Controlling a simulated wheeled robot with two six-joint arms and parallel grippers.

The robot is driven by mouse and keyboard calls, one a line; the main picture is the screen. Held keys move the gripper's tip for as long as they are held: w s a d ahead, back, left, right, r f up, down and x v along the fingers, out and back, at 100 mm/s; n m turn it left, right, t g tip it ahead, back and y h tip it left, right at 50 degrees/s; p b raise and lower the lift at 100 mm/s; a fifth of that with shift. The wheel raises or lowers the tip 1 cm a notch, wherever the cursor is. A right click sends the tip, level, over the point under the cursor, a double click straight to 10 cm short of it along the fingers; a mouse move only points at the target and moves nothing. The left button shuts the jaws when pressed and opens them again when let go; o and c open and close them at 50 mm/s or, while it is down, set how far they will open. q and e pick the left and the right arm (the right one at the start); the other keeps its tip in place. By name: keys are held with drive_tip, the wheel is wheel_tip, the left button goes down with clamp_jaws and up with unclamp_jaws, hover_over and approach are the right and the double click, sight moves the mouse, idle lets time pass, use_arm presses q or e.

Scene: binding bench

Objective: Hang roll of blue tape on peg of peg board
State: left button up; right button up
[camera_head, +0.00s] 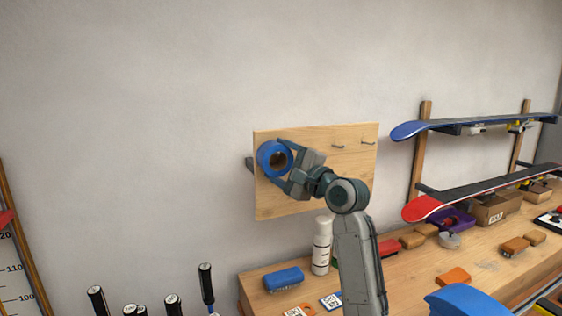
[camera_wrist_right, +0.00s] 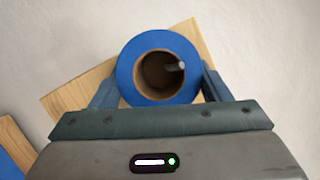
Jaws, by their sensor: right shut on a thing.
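The roll of blue tape (camera_head: 266,168) has a brown core and is in front of the left part of the wooden peg board (camera_head: 335,185). My right gripper (camera_head: 277,165) is shut on the roll, one finger on each side. In the right wrist view the roll (camera_wrist_right: 133,60) sits between the fingers (camera_wrist_right: 160,85), its hole facing the camera. A metal peg (camera_wrist_right: 175,66) shows inside the hole, towards its right side; I cannot tell how far it reaches through. Two bare pegs (camera_head: 338,147) (camera_head: 367,143) stick out at the board's upper right. My left gripper is out of view.
The bench (camera_head: 385,285) below holds a white bottle (camera_head: 321,246), a blue block (camera_head: 284,279) and several small blocks. Skateboards (camera_head: 470,188) lie on a rack at the right. Black-handled tools (camera_head: 205,280) stand at the lower left. The wall left of the board is clear.

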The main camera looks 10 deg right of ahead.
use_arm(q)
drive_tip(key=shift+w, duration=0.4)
use_arm(e)
drive_tip(key=shift+f, duration=0.3)
drive_tip(key=o, duration=0.9)
drive_tip(key=shift+o, duration=0.8)
drive_tip(key=shift+s+r, duration=0.1)
drive_tip(key=shift+r, duration=0.05)
drive_tip(key=shift+s+d+r+p, duration=0.15)
drive_tip(key=shift+s+p, duration=0.3)
drive_tip(key=shift+s, duration=0.4)
drive_tip(key=shift+s+d+p, duration=0.15)
drive_tip(key=shift+s+p, duration=0.25)
drive_tip(key=shift+s, duration=0.4)
use_arm(q)
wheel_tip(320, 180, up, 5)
drive_tip(key=p, duration=0.3)
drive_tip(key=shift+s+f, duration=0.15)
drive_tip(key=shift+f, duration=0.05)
use_arm(e)
drive_tip(key=s+d, duration=0.1)
drive_tip(key=s, duration=0.5)
drive_tip(key=shift+s+d, duration=0.15)
drive_tip(key=shift+s, duration=0.15)
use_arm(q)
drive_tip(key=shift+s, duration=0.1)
use_arm(e)
drive_tip(key=shift+f, duration=0.2)
